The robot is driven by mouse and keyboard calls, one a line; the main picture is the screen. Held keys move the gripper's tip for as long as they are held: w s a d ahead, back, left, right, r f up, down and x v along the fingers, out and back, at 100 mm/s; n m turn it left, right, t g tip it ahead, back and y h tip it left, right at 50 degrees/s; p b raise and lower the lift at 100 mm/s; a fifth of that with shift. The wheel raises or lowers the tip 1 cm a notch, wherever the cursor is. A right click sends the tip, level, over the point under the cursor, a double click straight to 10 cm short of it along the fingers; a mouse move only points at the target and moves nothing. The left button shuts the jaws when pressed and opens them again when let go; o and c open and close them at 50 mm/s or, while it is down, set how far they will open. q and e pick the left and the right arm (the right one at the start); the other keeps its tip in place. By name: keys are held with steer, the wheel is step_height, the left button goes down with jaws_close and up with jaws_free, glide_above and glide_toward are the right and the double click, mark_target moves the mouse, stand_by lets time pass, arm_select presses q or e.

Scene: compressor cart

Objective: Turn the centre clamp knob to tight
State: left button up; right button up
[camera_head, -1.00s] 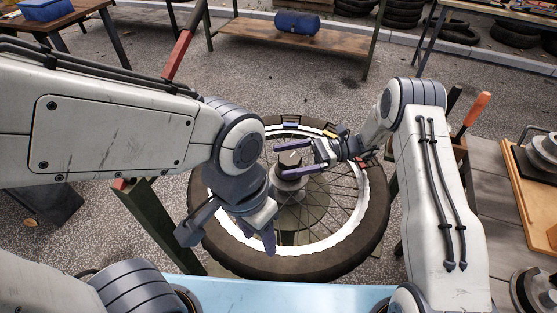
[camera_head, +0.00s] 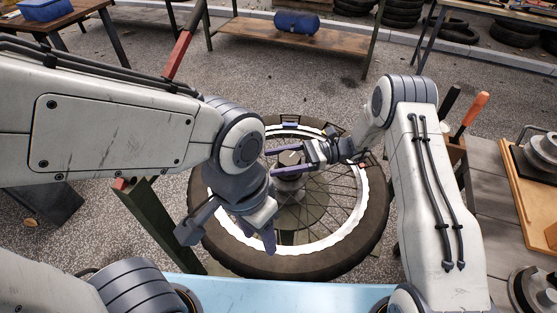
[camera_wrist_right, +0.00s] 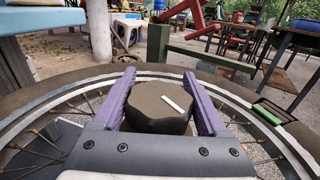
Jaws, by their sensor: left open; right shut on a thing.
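The centre clamp knob (camera_head: 290,158) is a dark, rounded disc with a white line on top, at the hub of a spoked wheel (camera_head: 370,225) lying flat. In the right wrist view the knob (camera_wrist_right: 155,108) sits between the two purple fingers. My right gripper (camera_head: 282,161) reaches in from the right and is shut on the knob, one finger on each side; it also shows in the right wrist view (camera_wrist_right: 160,82). My left gripper (camera_head: 228,233) is open and empty, above the near left part of the wheel.
A red-tipped lever (camera_head: 179,52) rises behind my left arm. An orange-handled tool (camera_head: 477,107) stands right of the wheel. A bench with a wooden board (camera_head: 525,190) is at the right. A green block (camera_wrist_right: 268,113) sits on the rim. A light blue surface (camera_head: 275,290) lies in front.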

mark_target(282, 153)
steer(key=m+t+p, duration=0.2)
steer(key=t, duration=0.1)
steer(key=m+t+p, duration=0.1)
steer(key=t, duration=0.1)
steer(key=shift+w+r+y, duration=0.2)
steer(key=shift+w+y, duration=0.1)
steer(key=shift+w, duration=0.05)
steer(key=m+t, duration=0.1)
steer(key=t, duration=0.1)
steer(key=m+t+p, duration=0.1)
steer(key=m+t, duration=0.1)
steer(key=shift+w+f, duration=0.1)
steer(key=shift+w, duration=0.2)
steer(key=m+t+h, duration=0.1)
steer(key=t, duration=0.1)
steer(key=w+m+t+h+p, duration=0.1)
steer(key=m+t, duration=0.1)
steer(key=t, duration=0.1)
steer(key=shift+d+f+h, duration=0.1)
steer(key=shift+h, duration=0.2)
steer(key=shift+w+d+m+t+h+p, duration=0.15)
steer(key=shift+m+t+h, duration=0.5)
steer(key=shift+m+t, duration=0.15)
steer(key=shift+w+d+m+t+h+p, duration=0.1)
steer(key=shift+m+t+h, duration=0.6)
steer(key=shift+t, duration=0.15)
steer(key=shift+w+d+m+t+h+p, duration=0.15)
steer(key=shift+m+t+h, duration=0.55)
steer(key=shift+t, duration=0.15)
steer(key=o, duration=1.3)
